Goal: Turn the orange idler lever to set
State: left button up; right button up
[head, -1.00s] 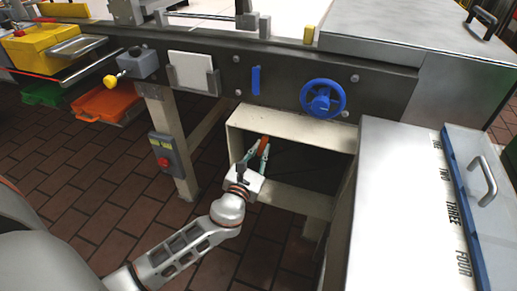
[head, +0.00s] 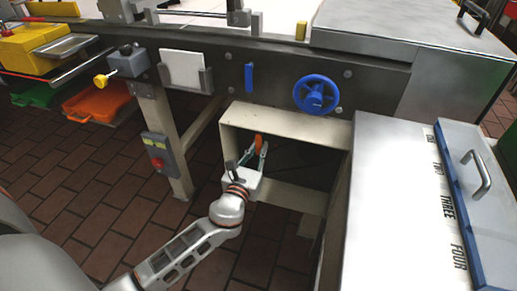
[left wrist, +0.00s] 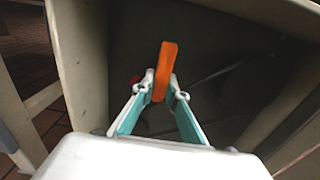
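The orange idler lever (head: 258,141) is a short flat handle inside the open cream box frame under the machine's dark side rail. In the left wrist view the lever (left wrist: 165,70) stands nearly upright, leaning slightly right. My left gripper (head: 253,150) reaches into the box opening from the front. In the left wrist view its two teal-padded fingers (left wrist: 162,87) are apart, with the lower end of the lever between their tips. I cannot tell whether either finger touches it. The lever's pivot and any set mark are hidden in the dark. My right gripper is not in view.
The cream box frame (head: 228,135) closes around my gripper at left and top. A blue handwheel (head: 316,93) and blue handle (head: 249,77) are above it. A metal cabinet (head: 395,200) with numbered marks stands close on the right. Brick floor is free at left.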

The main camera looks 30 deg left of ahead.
pick_arm(q)
jog(key=o, duration=0.4)
jog(key=shift+s, duration=0.1)
jog(key=shift+s+d+f, duration=0.1)
jog(key=shift+s, duration=0.15)
jog(key=v, duration=1.1)
jog(key=shift+s, duration=0.15)
